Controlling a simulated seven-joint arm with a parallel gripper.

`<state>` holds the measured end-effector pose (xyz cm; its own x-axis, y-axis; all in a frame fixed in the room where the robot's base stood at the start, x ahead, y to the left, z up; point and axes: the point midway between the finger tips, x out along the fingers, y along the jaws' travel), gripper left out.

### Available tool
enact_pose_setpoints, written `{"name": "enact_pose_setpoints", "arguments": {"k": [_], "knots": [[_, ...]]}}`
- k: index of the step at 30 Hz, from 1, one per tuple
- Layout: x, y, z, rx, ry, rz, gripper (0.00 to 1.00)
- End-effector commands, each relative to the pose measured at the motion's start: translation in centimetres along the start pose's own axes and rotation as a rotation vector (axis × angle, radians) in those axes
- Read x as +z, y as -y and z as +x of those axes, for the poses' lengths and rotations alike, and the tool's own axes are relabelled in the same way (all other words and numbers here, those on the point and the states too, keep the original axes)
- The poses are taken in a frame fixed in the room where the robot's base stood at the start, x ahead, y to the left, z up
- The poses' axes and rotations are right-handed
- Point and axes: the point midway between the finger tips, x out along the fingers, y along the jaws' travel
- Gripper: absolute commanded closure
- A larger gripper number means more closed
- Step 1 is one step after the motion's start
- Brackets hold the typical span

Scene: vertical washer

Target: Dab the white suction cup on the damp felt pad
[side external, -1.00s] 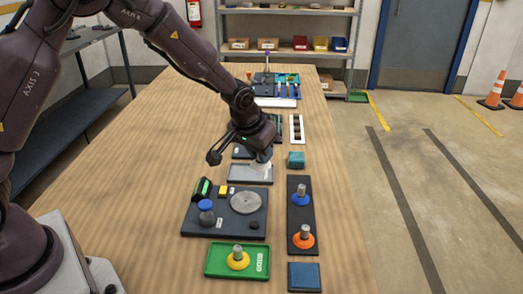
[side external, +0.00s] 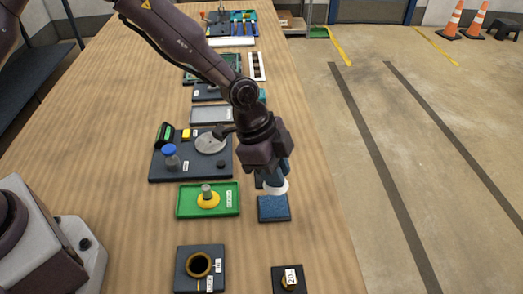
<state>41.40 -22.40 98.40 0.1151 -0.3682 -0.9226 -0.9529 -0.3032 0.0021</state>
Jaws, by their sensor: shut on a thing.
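The white suction cup (side external: 278,188) hangs under my gripper (side external: 270,170), which is shut on it. The upper part of the cup is hidden by the gripper. The felt pad (side external: 273,209) is a blue square on a dark base near the table's right edge. The cup overlaps the pad's far edge in the picture. I cannot tell whether it touches the pad or is just above it.
A green tray (side external: 230,205) holding a yellow cup (side external: 208,201) is left of the pad. Behind it is a dark board (side external: 163,176) with a grey disc (side external: 210,143) and a blue-capped bottle (side external: 170,158). Two dark blocks, one with a yellow ring (side external: 199,265), stand in front.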

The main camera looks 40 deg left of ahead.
Motion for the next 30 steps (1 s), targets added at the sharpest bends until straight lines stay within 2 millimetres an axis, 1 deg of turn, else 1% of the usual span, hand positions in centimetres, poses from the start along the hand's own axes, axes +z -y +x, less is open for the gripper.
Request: {"name": "enact_pose_setpoints", "arguments": {"k": [3,8,11,22,30], "knots": [[0.1,0.0,0.0,0.036,0.001,0.083,0.99],[0.2,0.0,0.2,0.056,0.002,0.133,0.99],[0.5,0.0,0.9,0.058,0.002,0.135,0.99],[2.0,-0.1,4.3,0.057,0.003,0.134,0.99],[2.5,0.0,5.5,0.054,0.003,0.133,0.99]]}}
